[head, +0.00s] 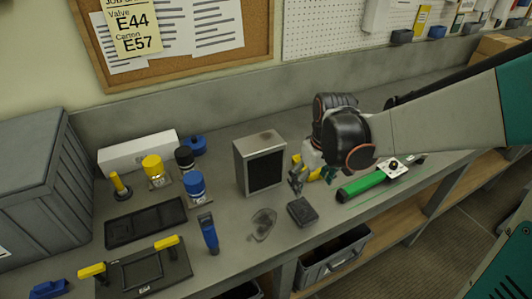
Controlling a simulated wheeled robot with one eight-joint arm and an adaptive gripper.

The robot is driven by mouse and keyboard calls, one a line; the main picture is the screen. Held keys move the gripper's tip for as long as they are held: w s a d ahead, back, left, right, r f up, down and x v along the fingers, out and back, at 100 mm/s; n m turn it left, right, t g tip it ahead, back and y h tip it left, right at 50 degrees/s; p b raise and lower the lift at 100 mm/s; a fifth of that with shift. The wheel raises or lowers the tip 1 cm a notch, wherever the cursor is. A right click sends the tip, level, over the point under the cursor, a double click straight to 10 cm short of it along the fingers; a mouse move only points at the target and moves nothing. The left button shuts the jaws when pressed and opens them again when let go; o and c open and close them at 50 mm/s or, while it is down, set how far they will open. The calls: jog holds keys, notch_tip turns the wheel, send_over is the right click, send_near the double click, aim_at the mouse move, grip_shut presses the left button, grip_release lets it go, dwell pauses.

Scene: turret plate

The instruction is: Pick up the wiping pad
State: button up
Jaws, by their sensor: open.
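A small dark grey block (302,212), which looks like the wiping pad, lies flat on the grey bench near its front edge. My gripper (311,183) reaches in from the right and points down, with its jaws apart and empty. In the picture it is just above and behind the pad, and a gap shows between them. My wrist hides part of the bench behind the gripper.
A grey box with a dark front (260,163) stands left of my gripper. A clear curved item (263,224) and a blue-handled tool (208,233) lie left of the pad. An open bin (335,257) sits below the bench edge.

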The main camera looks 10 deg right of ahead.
jog(key=b, duration=0.2)
send_over(303, 209)
notch_tip(303, 209, down, 8)
jog(key=shift+s+d+f, duration=0.15)
jog(key=shift+f, duration=0.05)
jog(key=shift+f+b, duration=1.1)
jog(key=shift+f, duration=1.7)
jog(key=shift+c, duration=0.6)
jog(key=c, duration=1)
jog(key=shift+c, duration=0.2)
jog(key=shift+r, duration=0.15)
notch_tip(303, 209, up, 20)
jog(key=p, duration=0.5)
